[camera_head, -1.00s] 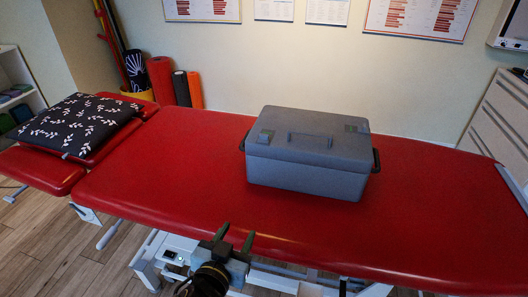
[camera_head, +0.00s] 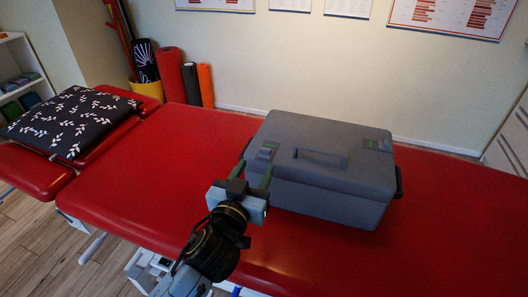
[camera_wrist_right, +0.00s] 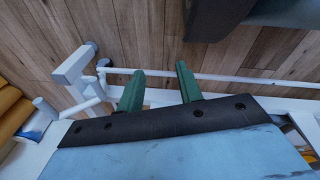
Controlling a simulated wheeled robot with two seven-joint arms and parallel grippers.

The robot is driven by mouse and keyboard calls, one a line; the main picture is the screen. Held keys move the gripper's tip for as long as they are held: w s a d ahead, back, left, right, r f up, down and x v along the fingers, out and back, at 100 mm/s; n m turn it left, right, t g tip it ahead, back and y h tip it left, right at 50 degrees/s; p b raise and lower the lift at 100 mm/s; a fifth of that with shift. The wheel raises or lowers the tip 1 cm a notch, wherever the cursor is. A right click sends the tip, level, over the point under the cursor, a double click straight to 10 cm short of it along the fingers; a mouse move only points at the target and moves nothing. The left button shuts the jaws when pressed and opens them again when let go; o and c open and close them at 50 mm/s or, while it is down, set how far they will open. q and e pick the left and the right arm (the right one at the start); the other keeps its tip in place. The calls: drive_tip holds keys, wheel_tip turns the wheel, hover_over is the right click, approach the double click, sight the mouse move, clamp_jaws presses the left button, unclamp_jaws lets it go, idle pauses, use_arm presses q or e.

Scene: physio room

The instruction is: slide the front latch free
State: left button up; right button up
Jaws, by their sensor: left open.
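A grey case (camera_head: 330,195) with a closed lid stands on the red treatment table. The lid has a dark handle bar (camera_head: 320,156) in its middle, a small dark fitting (camera_head: 267,151) at its left end and another fitting (camera_head: 374,144) at its right end. I cannot tell which part is the front latch. My left gripper (camera_head: 254,172) is open with its fingers pointing up, in front of the case's left side and partly covering it. I cannot tell whether it touches the case. My right gripper (camera_wrist_right: 160,70) shows only in the right wrist view, open and empty above the floor.
The red table (camera_head: 180,150) is bare left of the case. A patterned black pillow (camera_head: 70,120) lies at its left end. Rolled mats (camera_head: 173,75) stand by the wall. White frame bars (camera_wrist_right: 215,77) cross beyond my right fingers.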

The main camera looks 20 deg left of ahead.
sight(265, 150)
use_arm(q)
drive_tip(key=w, duration=0.7)
drive_tip(key=shift+w+d, duration=0.1)
drive_tip(key=shift+d, duration=0.05)
clamp_jaws()
